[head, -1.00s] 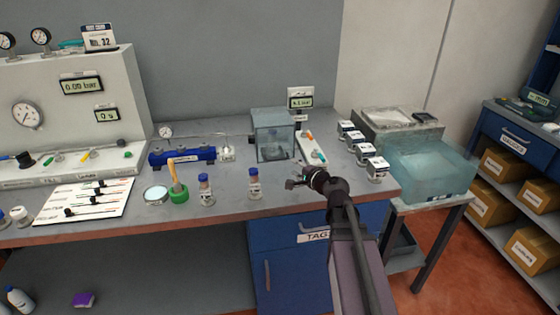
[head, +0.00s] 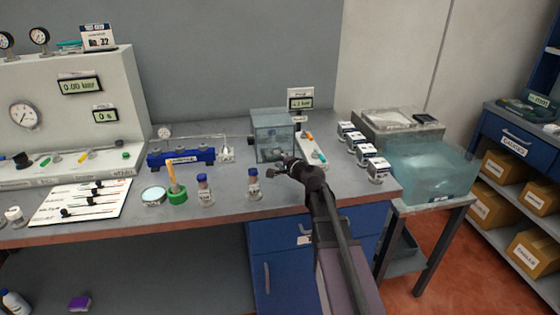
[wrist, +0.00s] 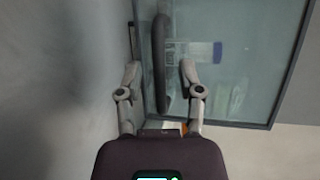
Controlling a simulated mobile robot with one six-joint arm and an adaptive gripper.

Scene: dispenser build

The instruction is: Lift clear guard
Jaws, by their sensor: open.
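The clear guard (head: 272,124) is a transparent, box-like cover with a dark rim, standing on the bench in the head view. In the wrist view its panel (wrist: 255,55) fills the upper right, with a dark bar-shaped handle (wrist: 160,60). My gripper (wrist: 160,72) is open, its two fingers on either side of the handle's line in that view. I cannot tell whether a finger touches it. In the head view my gripper (head: 281,168) is at the guard's lower front right. Blurred items show through the panel.
A strip with small coloured parts (head: 313,150) and several white labelled containers (head: 364,151) stand right of the guard. A blue-capped vial (head: 254,185) stands in front. A blue fixture (head: 181,158) is to the left. A display (head: 300,99) stands behind.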

